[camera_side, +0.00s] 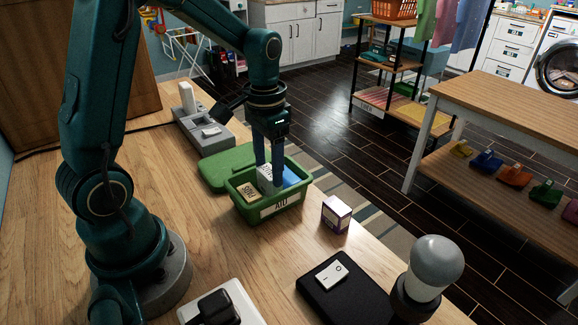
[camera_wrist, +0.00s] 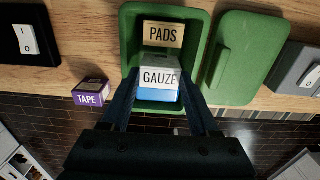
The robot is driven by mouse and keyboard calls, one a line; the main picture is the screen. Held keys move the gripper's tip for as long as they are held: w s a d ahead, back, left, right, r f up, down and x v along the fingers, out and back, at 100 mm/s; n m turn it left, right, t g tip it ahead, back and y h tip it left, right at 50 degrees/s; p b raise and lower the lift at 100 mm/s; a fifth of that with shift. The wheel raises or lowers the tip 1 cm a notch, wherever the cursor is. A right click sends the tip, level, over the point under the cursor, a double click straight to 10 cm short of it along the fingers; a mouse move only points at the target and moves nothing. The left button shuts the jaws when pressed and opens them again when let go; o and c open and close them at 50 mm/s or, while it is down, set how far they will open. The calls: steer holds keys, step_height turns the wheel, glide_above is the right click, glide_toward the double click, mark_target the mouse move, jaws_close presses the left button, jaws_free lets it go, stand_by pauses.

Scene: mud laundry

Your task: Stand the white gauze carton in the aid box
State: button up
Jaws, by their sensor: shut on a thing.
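The white gauze carton (camera_side: 264,174) is between the fingers of my gripper (camera_side: 270,183), which is shut on it. In the wrist view the gauze carton (camera_wrist: 160,77) shows its label between my gripper's fingers (camera_wrist: 160,100). It looks upright, with its lower part hidden within the green aid box (camera_side: 287,206); I cannot tell whether it touches the floor of the box. The aid box also shows in the wrist view (camera_wrist: 130,42). A tan pads carton (camera_wrist: 163,34) and a blue carton (camera_wrist: 158,96) are in the box on either side of the gauze.
A purple tape carton (camera_side: 336,214) stands on the bench beside the box. The green lid (camera_side: 222,168) lies on the other side. A grey switch unit (camera_side: 204,132), a black switch base (camera_side: 340,297) and a lamp bulb (camera_side: 436,266) are farther off.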

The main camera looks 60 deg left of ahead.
steer(key=o, duration=1.1)
steer(key=c, duration=0.4)
steer(key=shift+r, duration=4)
